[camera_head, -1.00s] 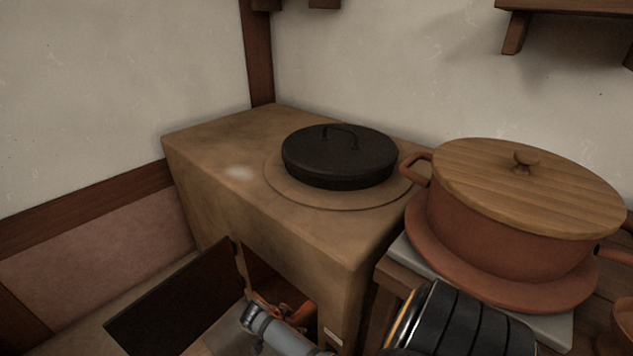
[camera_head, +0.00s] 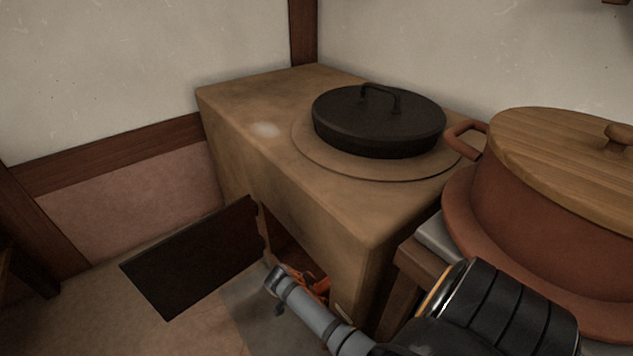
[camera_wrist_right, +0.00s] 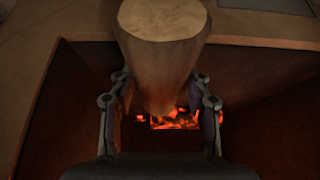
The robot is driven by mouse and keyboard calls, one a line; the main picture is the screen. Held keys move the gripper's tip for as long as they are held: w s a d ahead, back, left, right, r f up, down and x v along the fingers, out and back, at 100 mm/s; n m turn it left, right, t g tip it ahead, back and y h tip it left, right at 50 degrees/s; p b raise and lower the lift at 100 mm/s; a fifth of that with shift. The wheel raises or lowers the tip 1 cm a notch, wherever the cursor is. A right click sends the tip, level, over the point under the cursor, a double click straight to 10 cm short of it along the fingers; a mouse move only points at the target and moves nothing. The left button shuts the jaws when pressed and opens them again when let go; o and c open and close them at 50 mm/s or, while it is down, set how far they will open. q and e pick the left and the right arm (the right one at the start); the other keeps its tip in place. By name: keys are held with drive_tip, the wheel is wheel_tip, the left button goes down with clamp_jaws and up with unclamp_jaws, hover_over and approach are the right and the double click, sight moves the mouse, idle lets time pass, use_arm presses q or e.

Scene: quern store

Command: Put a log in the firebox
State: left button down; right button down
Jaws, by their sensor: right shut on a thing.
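The clay stove (camera_head: 300,185) stands in the middle of the head view, with its dark firebox door (camera_head: 195,258) swung open to the left. My right gripper (camera_wrist_right: 160,110) is shut on a log (camera_wrist_right: 165,55), seen in the right wrist view. The log's pale cut end faces the camera and its far end points into the firebox (camera_wrist_right: 75,120). Glowing red embers (camera_wrist_right: 175,120) show behind the log, deeper inside. In the head view my right gripper (camera_head: 280,282) is at the firebox opening, and the log is hidden there. My left gripper is not in view.
A black lidded pot (camera_head: 378,125) sits on the stove top. To the right, a large clay pot (camera_head: 560,215) with a wooden lid (camera_head: 570,150) stands on a raised surface close to my right arm. Open floor (camera_head: 110,300) lies to the left.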

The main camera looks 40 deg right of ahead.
drive_tip(key=c, duration=0.6)
unclamp_jaws()
